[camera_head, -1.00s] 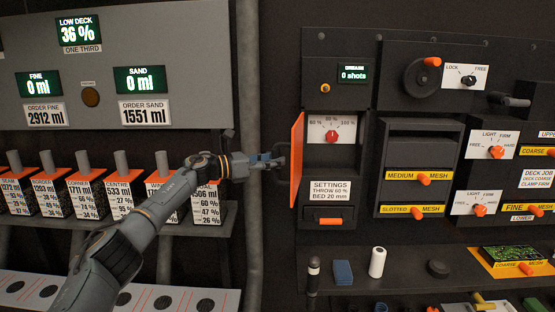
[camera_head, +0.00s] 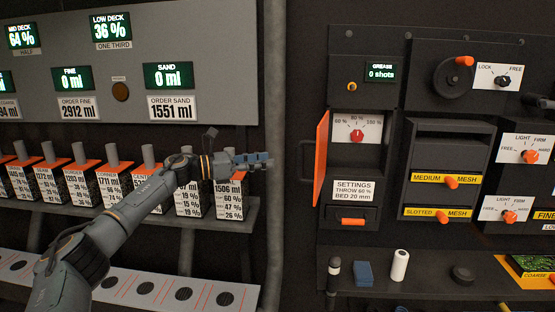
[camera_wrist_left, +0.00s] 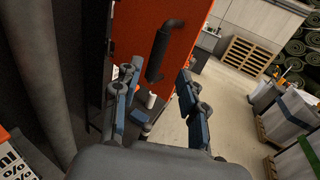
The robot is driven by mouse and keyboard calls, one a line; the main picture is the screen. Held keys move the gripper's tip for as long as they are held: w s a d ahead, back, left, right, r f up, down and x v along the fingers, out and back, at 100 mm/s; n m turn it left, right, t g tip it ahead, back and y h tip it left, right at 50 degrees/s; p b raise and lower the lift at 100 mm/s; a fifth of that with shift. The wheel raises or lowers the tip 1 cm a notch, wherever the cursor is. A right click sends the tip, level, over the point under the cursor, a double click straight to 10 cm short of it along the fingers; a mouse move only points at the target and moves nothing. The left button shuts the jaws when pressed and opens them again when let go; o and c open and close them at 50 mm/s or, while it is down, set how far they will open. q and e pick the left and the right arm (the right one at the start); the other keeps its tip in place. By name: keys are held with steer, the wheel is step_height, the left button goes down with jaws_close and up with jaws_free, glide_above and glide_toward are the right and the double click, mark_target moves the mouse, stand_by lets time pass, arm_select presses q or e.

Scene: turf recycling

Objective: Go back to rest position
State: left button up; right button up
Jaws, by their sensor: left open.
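My left gripper (camera_head: 268,161) is in the middle of the head view, in front of the grey post and left of the orange door. It also shows in the left wrist view (camera_wrist_left: 158,112), with its blue-padded fingers apart and nothing between them. The orange door (camera_head: 321,158) stands swung open at the left of the settings cabinet. In the left wrist view the orange door (camera_wrist_left: 190,40) fills the top middle, with its dark handle (camera_wrist_left: 162,50) beyond the fingers; a gap shows between them. My right gripper is not in view.
Several order boxes (camera_head: 77,187) stand on the shelf at left. A vertical grey post (camera_head: 273,80) runs beside my gripper. A lower shelf (camera_head: 430,289) at right holds a blue block (camera_head: 364,273) and a white cylinder (camera_head: 399,265). Open floor (camera_wrist_left: 225,110) shows in the left wrist view.

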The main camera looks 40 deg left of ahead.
arm_select(q)
steer(key=shift+s+a, duration=0.3)
steer(key=shift+s, duration=0.15)
stand_by(0.3)
